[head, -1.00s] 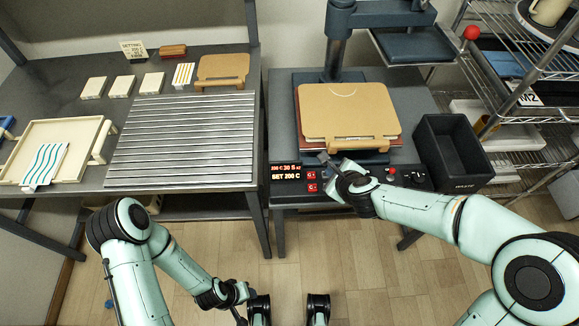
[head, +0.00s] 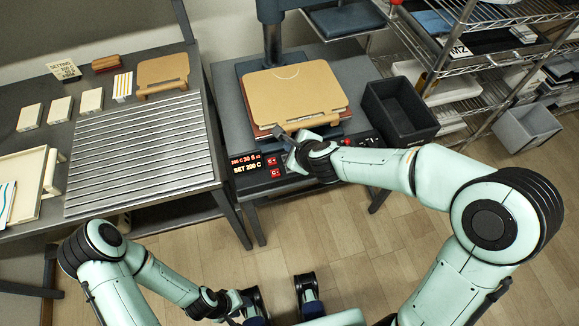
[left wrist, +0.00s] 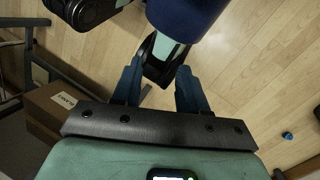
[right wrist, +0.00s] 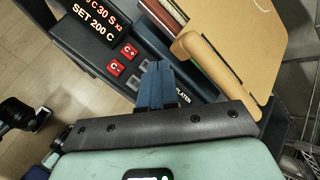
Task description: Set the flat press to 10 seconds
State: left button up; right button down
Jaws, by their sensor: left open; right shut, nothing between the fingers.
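The flat press (head: 268,59) stands on the dark table, with a tan board (head: 295,92) on its lower platen. Its red-lit display (head: 246,163) reads about 200 C, 30 S x2 and SET 200 C; it is larger in the right wrist view (right wrist: 99,17). Two red buttons, C+ (right wrist: 129,51) and C- (right wrist: 116,69), sit beside the display. My right gripper (head: 281,139) is shut and empty over the panel, its fingertips (right wrist: 155,70) close to dark keys right of the red buttons; touching or not, I cannot tell. My left gripper (left wrist: 160,80) is open and empty, low above the floor.
A black waste bin (head: 400,111) stands right of the press, near a wire shelf (head: 480,60). The left table holds a slatted grey rack (head: 145,150), pale blocks (head: 61,109), a setting card (head: 65,69) and a cream tray (head: 28,180).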

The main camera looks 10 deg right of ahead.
jog(key=b, duration=0.4)
send_over(291, 171)
notch_tip(291, 171, down, 4)
jog(key=shift+f, duration=0.2)
notch_tip(291, 171, down, 4)
jog(key=b, duration=0.4)
pick_arm(q)
jog(key=w+a+f+t+y, duration=0.1)
jog(key=w+a+f+t, duration=0.1)
jog(key=w+f, duration=0.5)
jog(key=shift+w+a+f+n+t, duration=0.3)
jog(key=shift+w+a+f+t, duration=0.1)
jog(key=shift+f, duration=0.35)
pick_arm(e)
jog(key=shift+f, duration=0.2)
pick_arm(q)
jog(key=shift+f+b, duration=0.15)
jog(key=shift+b, duration=0.25)
pick_arm(e)
jog(key=shift+f, duration=0.15)
pick_arm(q)
jog(key=shift+f, duration=0.3)
pick_arm(e)
jog(key=shift+f, duration=0.3)
